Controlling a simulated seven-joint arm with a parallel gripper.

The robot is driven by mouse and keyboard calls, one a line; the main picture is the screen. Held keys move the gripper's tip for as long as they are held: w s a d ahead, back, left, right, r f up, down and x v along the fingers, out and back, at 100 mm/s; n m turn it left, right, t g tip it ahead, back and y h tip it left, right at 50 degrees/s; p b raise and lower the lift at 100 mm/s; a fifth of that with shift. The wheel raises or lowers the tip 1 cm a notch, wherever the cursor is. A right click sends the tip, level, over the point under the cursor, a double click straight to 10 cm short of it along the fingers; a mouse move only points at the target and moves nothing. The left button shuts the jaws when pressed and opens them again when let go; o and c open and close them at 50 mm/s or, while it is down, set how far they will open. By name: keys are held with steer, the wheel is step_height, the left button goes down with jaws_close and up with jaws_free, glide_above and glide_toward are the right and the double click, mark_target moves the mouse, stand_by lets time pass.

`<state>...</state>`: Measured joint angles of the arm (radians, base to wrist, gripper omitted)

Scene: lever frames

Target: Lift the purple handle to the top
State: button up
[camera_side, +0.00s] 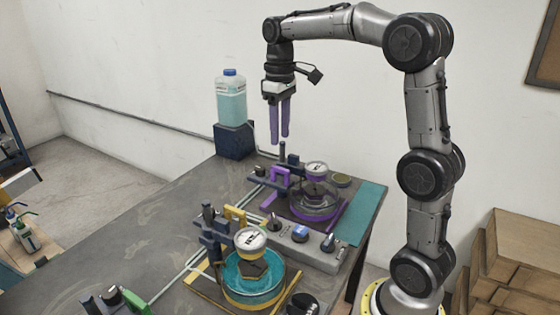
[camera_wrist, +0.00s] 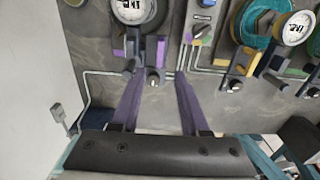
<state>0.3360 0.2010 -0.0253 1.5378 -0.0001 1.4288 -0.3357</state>
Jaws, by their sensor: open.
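The purple handle (camera_side: 281,175) is a small bracket on a dark lever frame, beside a gauge-topped glass vessel with a purple ring. It sits low on the frame. In the wrist view, a purple part that looks like this handle (camera_wrist: 161,50) shows just beyond the fingertips. My gripper (camera_side: 279,142) has purple fingers pointing down, and it hangs above the handle, apart from it. In the wrist view, the two fingers of my gripper (camera_wrist: 158,74) are spread with nothing held, and a small dark knob shows between their tips.
A similar frame with a yellow handle (camera_side: 235,214) and a teal vessel (camera_side: 253,278) stands nearer. A green handle (camera_side: 138,302) shows at the bottom edge. A grey switch box (camera_side: 302,243) lies between the vessels. A bottle (camera_side: 231,98) stands on a dark block behind.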

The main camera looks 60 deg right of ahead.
mark_target(280, 168)
step_height(280, 168, down, 8)
steer(key=shift+f, duration=0.2)
jaws_close()
stand_by(0.4)
stand_by(1.1)
